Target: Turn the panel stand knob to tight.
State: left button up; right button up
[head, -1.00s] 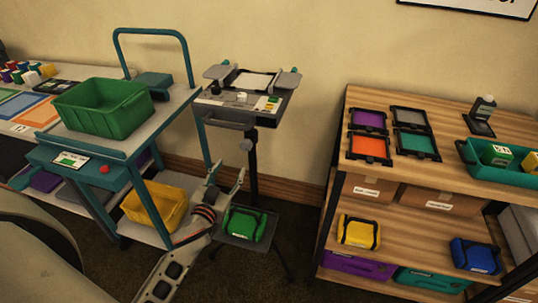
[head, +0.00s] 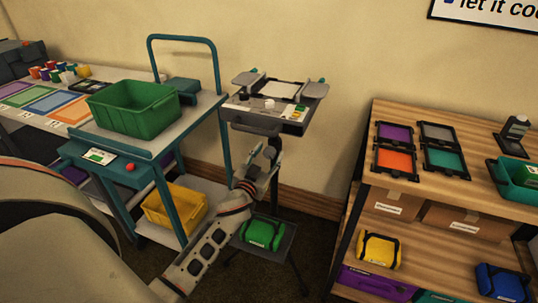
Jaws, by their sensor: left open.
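The panel stand (head: 262,127) is a dark post with a tray-like top, against the wall between the teal cart and the wooden shelf. Its clamp knob, on the post just below the top, is now largely hidden by my left gripper, and I cannot read its setting. My left gripper (head: 267,155) points up at the post, just under the stand's top, with its two fingers spread. I cannot tell whether the fingers touch the knob. My right gripper is out of view.
A teal cart holds a green bin (head: 135,108) above and a yellow bin (head: 172,212) below, left of my arm. The wooden shelf (head: 450,205) stands to the right.

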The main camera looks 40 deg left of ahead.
pick_arm(q)
jog(key=c, duration=1.1)
jog(key=shift+m, duration=0.3)
jog(key=m, duration=0.3)
jog(key=shift+m+p, duration=0.3)
jog(key=m, duration=0.4)
jog(key=shift+d+m, duration=0.1)
jog(key=shift+m, duration=0.2)
jog(key=m, duration=0.4)
jog(key=shift+f+m, duration=0.15)
jog(key=shift+m, duration=2.35)
jog(key=shift+f, duration=0.1)
